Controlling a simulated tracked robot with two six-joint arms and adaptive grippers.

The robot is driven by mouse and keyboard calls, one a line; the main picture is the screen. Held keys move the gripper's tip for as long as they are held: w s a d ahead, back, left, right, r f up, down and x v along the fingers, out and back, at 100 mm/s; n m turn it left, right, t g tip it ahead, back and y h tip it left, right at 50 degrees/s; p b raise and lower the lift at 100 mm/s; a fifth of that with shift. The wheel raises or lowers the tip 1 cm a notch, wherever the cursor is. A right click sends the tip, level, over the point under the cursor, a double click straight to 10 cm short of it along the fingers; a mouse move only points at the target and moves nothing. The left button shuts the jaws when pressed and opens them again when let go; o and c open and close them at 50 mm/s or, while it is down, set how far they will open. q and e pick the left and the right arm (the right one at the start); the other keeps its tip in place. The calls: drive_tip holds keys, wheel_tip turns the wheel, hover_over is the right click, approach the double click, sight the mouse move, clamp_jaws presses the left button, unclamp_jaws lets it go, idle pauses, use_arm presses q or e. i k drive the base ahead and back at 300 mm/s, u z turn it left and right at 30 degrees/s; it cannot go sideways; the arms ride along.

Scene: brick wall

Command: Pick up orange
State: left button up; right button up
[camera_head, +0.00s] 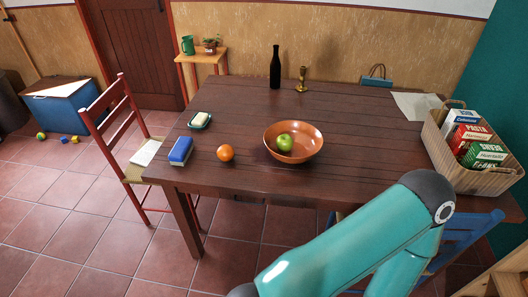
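The orange (226,153) sits on the dark brown wooden table (230,105), near its front left part. A teal arm of mine crosses the lower right of the head view, in front of the table. Neither of my grippers shows in this view, so I cannot see their state.
The bowl (306,151) holds a green apple (284,142). A dark bottle (275,70) and brass candlestick (302,80) stand behind. A basket of cartons (488,181) stands at right.

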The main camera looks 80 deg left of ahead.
sight(226, 153)
drive_tip(key=z, duration=0.15)
drive_tip(key=i, duration=1)
drive_tip(key=u, duration=1.6)
drive_tip(key=i, duration=0.3)
drive_tip(key=u, duration=2.65)
drive_tip(key=k, duration=0.45)
drive_tip(key=u, duration=0.5)
drive_tip(key=i, duration=1.5)
drive_tip(key=z, duration=0.4)
